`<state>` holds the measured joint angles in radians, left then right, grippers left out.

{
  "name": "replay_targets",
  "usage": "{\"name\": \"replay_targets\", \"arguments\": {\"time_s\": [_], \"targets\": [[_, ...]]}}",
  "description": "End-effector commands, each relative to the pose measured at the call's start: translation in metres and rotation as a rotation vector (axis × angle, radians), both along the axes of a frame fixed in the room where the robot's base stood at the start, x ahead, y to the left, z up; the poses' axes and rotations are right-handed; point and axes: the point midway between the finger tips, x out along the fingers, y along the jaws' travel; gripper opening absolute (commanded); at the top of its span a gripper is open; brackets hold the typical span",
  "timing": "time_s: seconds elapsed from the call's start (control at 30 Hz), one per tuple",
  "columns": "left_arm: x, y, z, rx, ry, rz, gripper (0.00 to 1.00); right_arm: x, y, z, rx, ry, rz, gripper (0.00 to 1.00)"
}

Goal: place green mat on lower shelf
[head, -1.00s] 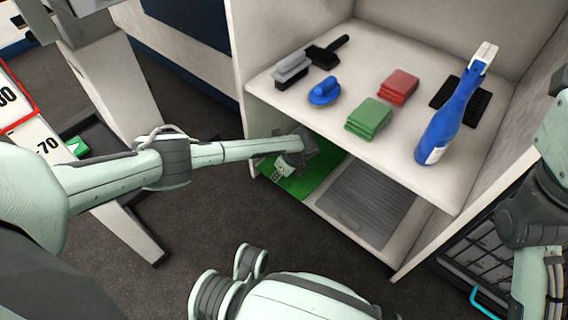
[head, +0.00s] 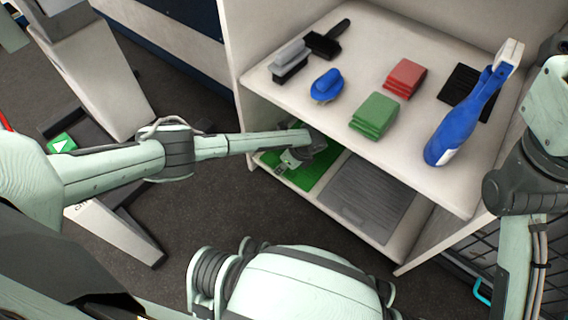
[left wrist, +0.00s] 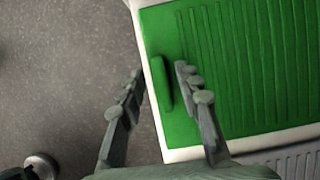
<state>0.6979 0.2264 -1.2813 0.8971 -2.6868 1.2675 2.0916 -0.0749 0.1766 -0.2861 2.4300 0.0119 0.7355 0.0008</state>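The green mat (head: 326,172) lies flat on the lower shelf (head: 314,196) of the white cabinet, at its left end. In the left wrist view the ribbed green mat (left wrist: 240,60) has a raised green strip near its left edge. My left gripper (head: 284,167) reaches under the upper shelf at the front left of the mat. In the left wrist view my left gripper (left wrist: 158,88) is open. One finger is over the mat and the other is outside the shelf edge, with the raised strip between them. Contact cannot be told. My right gripper is out of view.
A grey ribbed mat (head: 367,197) lies right of the green mat. The upper shelf (head: 330,85) overhangs both. It holds brushes, a green folded stack (head: 374,116), a red folded stack (head: 404,77) and a blue spray bottle (head: 466,117). Open floor lies before the cabinet.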

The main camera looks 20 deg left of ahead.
Motion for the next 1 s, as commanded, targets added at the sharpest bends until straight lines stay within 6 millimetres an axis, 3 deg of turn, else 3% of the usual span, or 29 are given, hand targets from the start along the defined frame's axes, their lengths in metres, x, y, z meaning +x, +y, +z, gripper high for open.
{"name": "replay_targets", "arguments": {"time_s": [0.23,0.37,0.43,0.8,1.0], "targets": [[0.000,0.000,0.002,0.000,-0.001,0.000,0.34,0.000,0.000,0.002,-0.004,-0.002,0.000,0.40],[-0.001,-0.005,0.015,-0.002,-0.002,-0.002,0.34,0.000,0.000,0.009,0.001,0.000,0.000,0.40],[-0.005,-0.016,0.012,-0.003,-0.001,-0.004,0.34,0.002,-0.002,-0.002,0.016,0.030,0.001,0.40],[-0.034,-0.091,0.012,-0.002,0.000,-0.003,0.34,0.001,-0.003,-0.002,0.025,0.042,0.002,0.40],[-0.043,-0.112,0.011,0.000,-0.001,0.000,0.34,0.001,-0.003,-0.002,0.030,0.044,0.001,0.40]]}}
